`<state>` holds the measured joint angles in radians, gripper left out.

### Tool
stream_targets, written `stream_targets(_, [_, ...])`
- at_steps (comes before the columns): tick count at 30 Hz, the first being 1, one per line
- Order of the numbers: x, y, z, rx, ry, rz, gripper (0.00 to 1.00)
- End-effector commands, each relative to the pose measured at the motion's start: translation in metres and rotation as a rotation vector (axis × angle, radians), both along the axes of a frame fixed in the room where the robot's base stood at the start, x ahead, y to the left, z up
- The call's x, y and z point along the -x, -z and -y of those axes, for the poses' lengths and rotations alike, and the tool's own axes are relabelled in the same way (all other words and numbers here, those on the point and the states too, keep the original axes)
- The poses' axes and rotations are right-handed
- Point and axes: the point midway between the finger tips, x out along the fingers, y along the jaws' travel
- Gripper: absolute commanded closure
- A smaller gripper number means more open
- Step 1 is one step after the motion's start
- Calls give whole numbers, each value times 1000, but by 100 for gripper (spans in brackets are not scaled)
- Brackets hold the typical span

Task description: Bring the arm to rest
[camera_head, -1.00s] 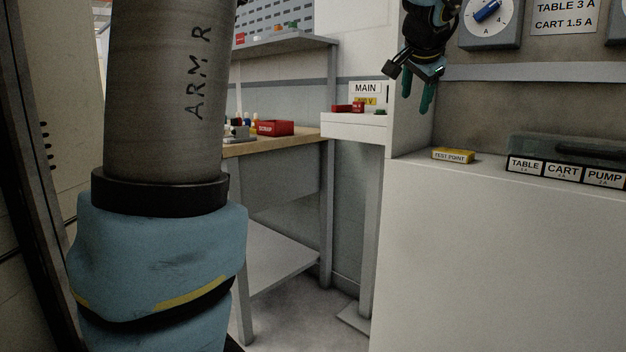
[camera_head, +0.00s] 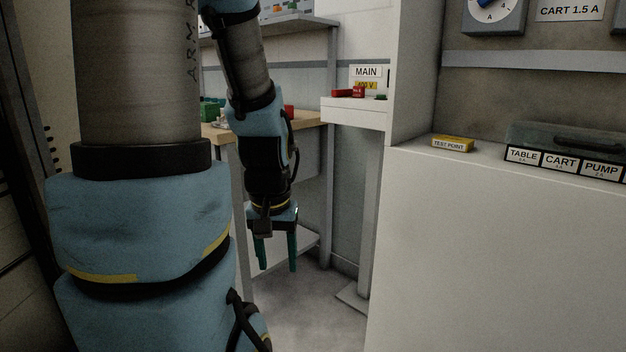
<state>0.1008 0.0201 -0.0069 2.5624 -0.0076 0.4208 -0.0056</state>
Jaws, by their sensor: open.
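My gripper (camera_head: 277,254) hangs pointing down near the middle of the picture, with its two green fingers apart and nothing between them. It is in front of the workbench and left of the white cabinet. My forearm comes down to it from the top of the picture. My upper arm, a grey tube marked "ARM R" with a blue joint below, fills the left side.
A workbench (camera_head: 309,117) with a wooden top stands behind my gripper. A white shelf (camera_head: 352,115) labelled "MAIN" holds a red part. The white cabinet (camera_head: 500,260) fills the right, with a yellow "TEST POINT" block (camera_head: 453,144) on it. Open floor shows below my gripper.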

Motion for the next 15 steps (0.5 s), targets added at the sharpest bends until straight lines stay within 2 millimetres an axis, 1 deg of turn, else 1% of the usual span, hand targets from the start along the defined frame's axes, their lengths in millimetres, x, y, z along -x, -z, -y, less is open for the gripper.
stream_targets(1, [0, -22, 0, 0, 1, 0, 43])
stream_targets(5, [0, -54, 0, 0, 2, 0, 43])
stream_targets(12, [-1, -126, 0, -1, 4, 1, 43])
stream_targets(15, [-1, -148, 0, -1, 4, 1, 43])
